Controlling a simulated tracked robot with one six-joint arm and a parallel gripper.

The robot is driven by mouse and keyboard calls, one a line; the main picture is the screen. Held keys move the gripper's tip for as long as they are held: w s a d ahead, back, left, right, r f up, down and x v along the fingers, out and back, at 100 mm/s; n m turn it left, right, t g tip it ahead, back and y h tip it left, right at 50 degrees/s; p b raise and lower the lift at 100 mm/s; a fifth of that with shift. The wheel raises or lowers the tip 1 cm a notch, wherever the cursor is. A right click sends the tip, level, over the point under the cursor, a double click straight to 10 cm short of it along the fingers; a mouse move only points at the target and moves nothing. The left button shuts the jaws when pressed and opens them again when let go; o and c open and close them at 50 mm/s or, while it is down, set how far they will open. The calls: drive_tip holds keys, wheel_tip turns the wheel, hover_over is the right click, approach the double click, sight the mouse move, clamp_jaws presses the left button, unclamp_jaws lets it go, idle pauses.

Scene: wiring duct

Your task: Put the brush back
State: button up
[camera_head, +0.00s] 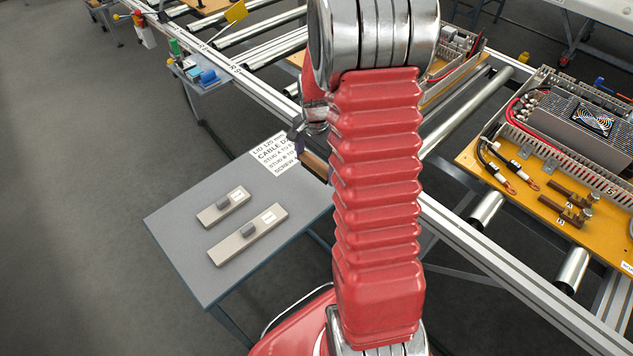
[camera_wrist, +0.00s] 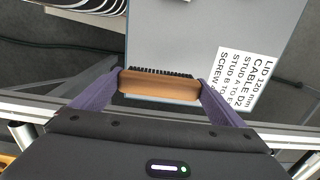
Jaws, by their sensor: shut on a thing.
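The brush (camera_wrist: 160,86) has a brown wooden back and a row of dark bristles. In the wrist view it lies crosswise between the two purple fingers of my gripper (camera_wrist: 159,90), which is shut on its ends. In the head view a brown piece of the brush (camera_head: 316,166) shows just left of my red arm, near the far right part of the grey side table (camera_head: 180,215). My arm hides most of the gripper (camera_head: 305,142) there. I cannot tell how high the brush is above the table.
Two beige bars (camera_head: 223,207) (camera_head: 248,234) with grey blocks lie on the table. A white printed sheet (camera_head: 275,155) lies at its far edge. A roller conveyor (camera_head: 470,235) runs along the right, carrying an orange board (camera_head: 500,185) with wiring ducts.

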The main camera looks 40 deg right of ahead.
sight(316, 162)
drive_tip(key=shift+f, duration=1.8)
drive_tip(key=shift+f, duration=1.85)
drive_tip(key=shift+f, duration=0.1)
drive_tip(key=o, duration=0.8)
wheel_tip(316, 162, up, 12)
drive_tip(key=shift+f, duration=0.1)
drive_tip(key=shift+r, duration=0.25)
